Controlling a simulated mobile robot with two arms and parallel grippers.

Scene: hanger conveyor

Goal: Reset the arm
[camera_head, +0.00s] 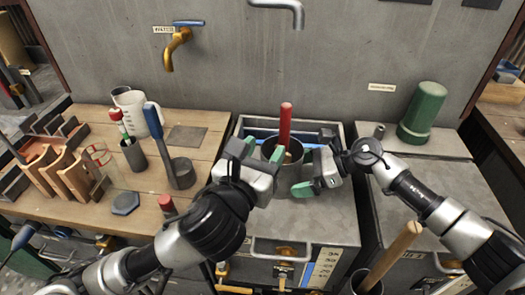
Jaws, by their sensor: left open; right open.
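My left gripper (260,152) is open beside the left side of a dark round pot (294,164). My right gripper (305,173) is open at the pot's right side, with one green fingertip low in front of it. A red-handled tool (285,124) stands upright in the pot. The grippers partly hide the pot, and I cannot tell whether either touches it. Both arms reach in from the bottom of the view.
The wooden bench (75,200) at left holds a white jug (131,110), a blue-handled tool (154,122) and wooden racks. A green cylinder (423,112) stands on the right cabinet. A brass tap (176,48) is on the wall. A wooden handle (392,252) rises at lower right.

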